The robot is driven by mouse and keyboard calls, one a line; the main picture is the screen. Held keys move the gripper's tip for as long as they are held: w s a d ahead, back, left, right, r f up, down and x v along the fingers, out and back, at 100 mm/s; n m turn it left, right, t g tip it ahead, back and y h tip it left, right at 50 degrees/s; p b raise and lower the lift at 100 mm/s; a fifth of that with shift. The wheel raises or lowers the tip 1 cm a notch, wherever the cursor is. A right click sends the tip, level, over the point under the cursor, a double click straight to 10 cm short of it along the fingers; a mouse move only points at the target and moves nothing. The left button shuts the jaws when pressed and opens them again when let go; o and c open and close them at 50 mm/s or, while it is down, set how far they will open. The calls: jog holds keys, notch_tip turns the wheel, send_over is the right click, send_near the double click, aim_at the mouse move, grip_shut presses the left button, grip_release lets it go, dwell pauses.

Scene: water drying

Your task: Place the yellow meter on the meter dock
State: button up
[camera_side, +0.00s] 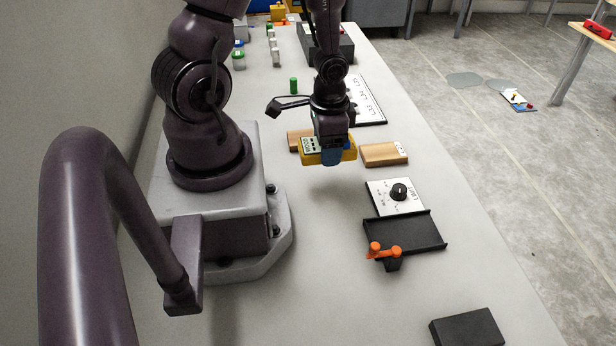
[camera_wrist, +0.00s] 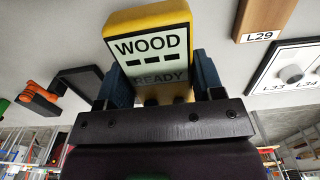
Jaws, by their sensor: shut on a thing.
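The yellow meter (camera_side: 345,155) is held between the blue fingers of my gripper (camera_side: 333,152), above the bench with a shadow below it. In the wrist view the meter (camera_wrist: 152,18) is between both fingers, its screen reading "WOOD", dashes and "READY"; my gripper (camera_wrist: 155,85) is shut on its sides. No label marks the meter dock. A shallow black tray (camera_side: 415,235) with an orange toggle clamp lies right of and nearer than my gripper; I cannot tell whether it is the dock.
Wooden blocks (camera_side: 384,154) lie beside the held meter. A white plate with a black knob (camera_side: 399,192) adjoins the tray. A labelled panel (camera_side: 370,105) and a green cylinder (camera_side: 294,86) are behind. A black block (camera_side: 467,328) is at the near right. The near bench is mostly clear.

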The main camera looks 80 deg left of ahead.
aim_at(326, 180)
jog(key=shift+f, duration=3.45)
jog(key=shift+f, duration=0.1)
jog(key=o, duration=1.2)
jog(key=shift+c, duration=0.2)
